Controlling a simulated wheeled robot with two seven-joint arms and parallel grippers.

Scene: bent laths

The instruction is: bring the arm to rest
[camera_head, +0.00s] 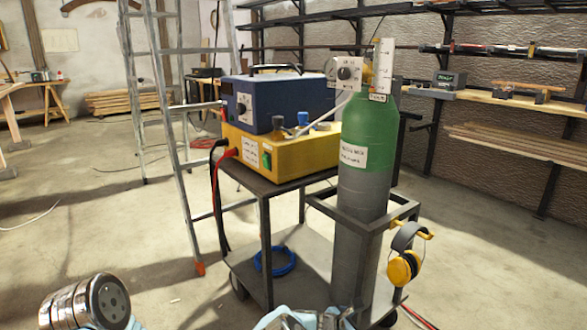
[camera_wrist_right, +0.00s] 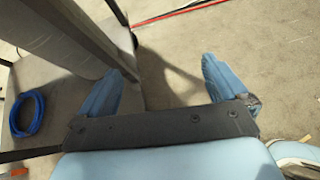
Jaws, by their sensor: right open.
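My right gripper (camera_wrist_right: 160,66) shows in the right wrist view with its two blue fingers wide apart. It is open, and only bare floor shows between the fingers. Its left finger appears close to a grey post or cylinder of the cart; I cannot tell whether they touch. In the head view, pale blue and grey parts of my right arm show at the bottom edge, in front of the cart (camera_head: 262,182). A shiny rounded link of my left arm shows at the lower left. My left gripper is out of view.
The cart carries a blue machine (camera_head: 290,98), a yellow box (camera_head: 290,152) and a green-and-grey gas cylinder (camera_head: 366,145). Yellow earmuffs (camera_head: 404,268) hang at its right. A blue cable coil (camera_head: 275,262) lies on its lower shelf. A ladder (camera_head: 166,100) stands behind.

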